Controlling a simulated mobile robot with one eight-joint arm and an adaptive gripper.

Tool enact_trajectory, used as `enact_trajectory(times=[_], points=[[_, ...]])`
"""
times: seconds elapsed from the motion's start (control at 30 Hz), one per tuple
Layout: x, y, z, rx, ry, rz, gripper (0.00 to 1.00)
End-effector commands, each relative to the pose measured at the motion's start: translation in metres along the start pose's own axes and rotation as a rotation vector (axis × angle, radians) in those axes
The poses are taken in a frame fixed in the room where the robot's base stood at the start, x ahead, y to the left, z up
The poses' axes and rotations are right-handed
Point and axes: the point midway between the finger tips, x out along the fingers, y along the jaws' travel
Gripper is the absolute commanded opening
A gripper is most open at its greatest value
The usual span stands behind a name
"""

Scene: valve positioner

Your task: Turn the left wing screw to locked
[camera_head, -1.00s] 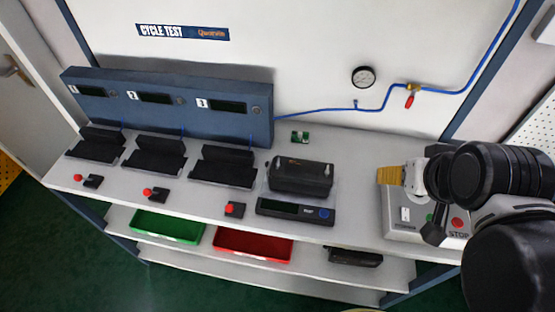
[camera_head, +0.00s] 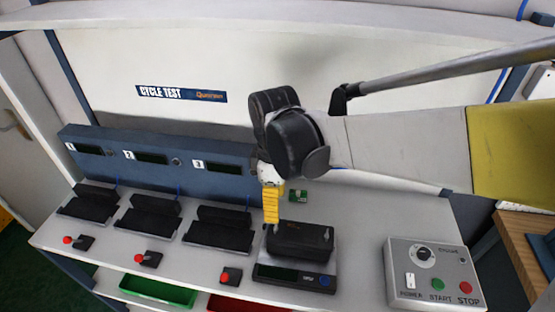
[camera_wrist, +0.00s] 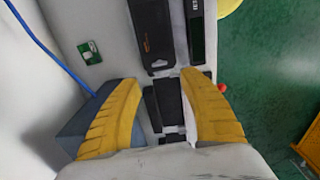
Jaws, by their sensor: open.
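A black box-shaped device (camera_head: 302,238), perhaps the valve positioner, rests on the scale (camera_head: 295,278). It also shows at the top of the wrist view (camera_wrist: 152,28). I cannot make out the left wing screw in either view. My gripper (camera_head: 271,220) has yellow ribbed fingers pointing down, just at the device's left end in the head view. In the wrist view my gripper (camera_wrist: 159,79) is open with nothing between its fingers. The near end of the device lies just beyond the fingertips; I cannot tell whether they touch it.
Several black cradles, such as this one (camera_head: 218,230), stand before the blue panel (camera_head: 150,158). Red-knobbed switches (camera_head: 231,276) line the front edge. A control box (camera_head: 432,275) stands at the right. A small green board (camera_head: 298,196) lies behind the device. A shelf (camera_head: 300,18) hangs overhead.

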Motion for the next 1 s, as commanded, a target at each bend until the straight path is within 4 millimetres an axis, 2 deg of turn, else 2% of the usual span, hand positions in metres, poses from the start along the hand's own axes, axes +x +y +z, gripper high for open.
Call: enact_trajectory(times=[0.03, 0.2, 0.4, 0.6, 0.87, 1.0], points=[[0.013, 0.000, 0.000, 0.001, 0.000, 0.000, 0.50], [0.049, 0.001, 0.000, 0.003, 0.001, 0.001, 0.50], [0.080, 0.001, 0.000, 0.004, 0.001, 0.002, 0.50], [0.091, 0.001, 0.000, 0.004, 0.001, 0.002, 0.50], [0.091, 0.001, 0.001, 0.005, 0.001, 0.002, 0.49], [0.091, 0.001, 0.001, 0.005, 0.001, 0.002, 0.06]])
